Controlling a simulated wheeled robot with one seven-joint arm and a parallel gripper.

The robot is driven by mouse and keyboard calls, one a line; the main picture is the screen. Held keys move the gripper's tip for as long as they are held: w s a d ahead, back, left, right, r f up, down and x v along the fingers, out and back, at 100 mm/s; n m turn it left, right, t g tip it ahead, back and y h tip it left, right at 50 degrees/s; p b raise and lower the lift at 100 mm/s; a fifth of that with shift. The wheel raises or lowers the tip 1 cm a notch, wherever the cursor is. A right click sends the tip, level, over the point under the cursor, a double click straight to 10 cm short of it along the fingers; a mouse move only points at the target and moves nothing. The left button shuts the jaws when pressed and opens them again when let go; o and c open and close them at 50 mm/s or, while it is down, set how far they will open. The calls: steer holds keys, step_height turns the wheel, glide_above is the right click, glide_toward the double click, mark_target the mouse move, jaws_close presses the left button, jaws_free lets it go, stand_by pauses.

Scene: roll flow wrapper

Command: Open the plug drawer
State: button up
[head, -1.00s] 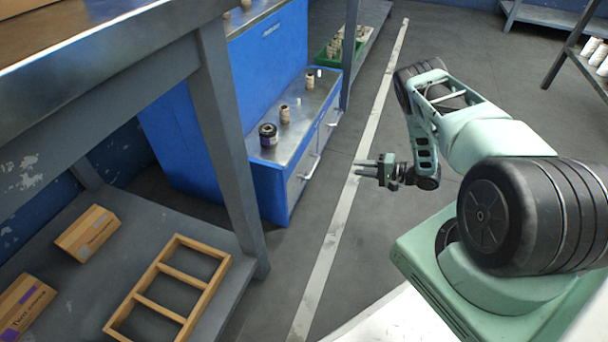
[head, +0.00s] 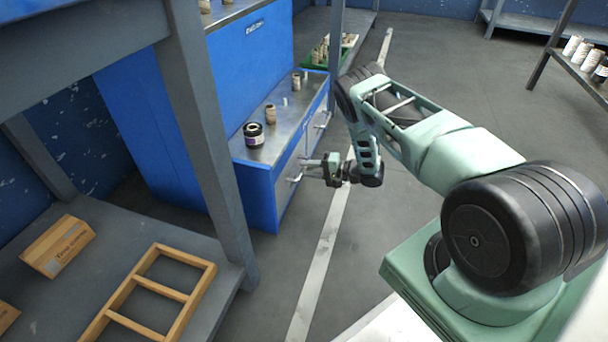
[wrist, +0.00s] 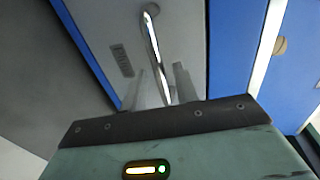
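A blue cabinet (head: 258,190) with a metal top has two grey drawer fronts on its right side, both looking shut. The nearer drawer front (head: 288,182) has a metal bar handle, which shows in the wrist view (wrist: 152,35). A small label (wrist: 122,60) sits beside the handle; I cannot read its text, so I cannot tell if this is the plug drawer. My gripper (head: 308,168) is at this handle. In the wrist view its two fingers (wrist: 160,88) are apart, with the handle's lower part lined up between them. Contact is not clear.
A dark jar (head: 254,135) and small tan pieces stand on the cabinet top. A grey table post (head: 205,130) rises left of the cabinet. A lower shelf holds a wooden frame (head: 160,290) and a cardboard box (head: 58,246).

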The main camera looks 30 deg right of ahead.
steer(key=shift+x, duration=1.1)
jaws_close()
steer(key=shift+s+d+r, duration=0.1)
steer(key=shift+s, duration=0.05)
